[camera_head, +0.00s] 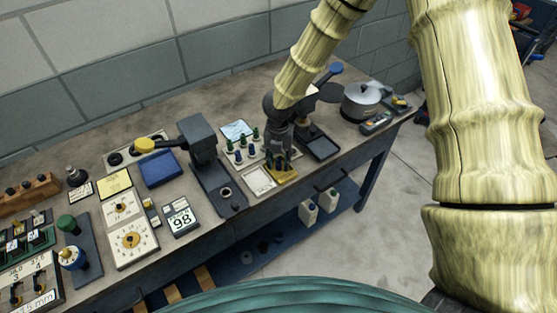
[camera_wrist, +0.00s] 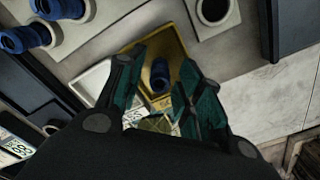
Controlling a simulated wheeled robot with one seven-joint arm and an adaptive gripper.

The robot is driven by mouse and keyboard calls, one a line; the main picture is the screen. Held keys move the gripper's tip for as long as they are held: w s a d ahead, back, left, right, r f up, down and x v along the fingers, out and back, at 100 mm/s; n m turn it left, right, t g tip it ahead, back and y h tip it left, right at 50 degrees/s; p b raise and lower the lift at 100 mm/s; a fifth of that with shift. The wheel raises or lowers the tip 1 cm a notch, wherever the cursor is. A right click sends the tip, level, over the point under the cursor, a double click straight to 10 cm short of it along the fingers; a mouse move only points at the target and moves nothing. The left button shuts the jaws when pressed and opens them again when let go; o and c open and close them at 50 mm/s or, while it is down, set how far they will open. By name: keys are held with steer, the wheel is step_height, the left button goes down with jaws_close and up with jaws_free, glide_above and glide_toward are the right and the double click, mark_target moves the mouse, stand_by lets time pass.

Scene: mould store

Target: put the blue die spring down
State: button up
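A blue die spring (camera_wrist: 160,76) shows between the two fingers of my gripper (camera_wrist: 160,68) in the wrist view. It is in or just over a yellow tray (camera_wrist: 165,35), and its lower end is hard to make out. The fingers stand apart, with a visible gap on both sides of the spring. In the head view my gripper (camera_head: 281,150) is low over the yellow tray (camera_head: 286,178), and the arm hides the spring there.
A white rack (camera_head: 238,159) with several green and blue pieces stands left of the tray. A dark press (camera_head: 205,150) stands left, a dark tray (camera_head: 322,148) and a pot (camera_head: 360,101) right.

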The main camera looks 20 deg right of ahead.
mark_target(279, 159)
step_height(279, 159, up, 12)
steer(key=b, duration=0.3)
steer(key=shift+f, duration=0.15)
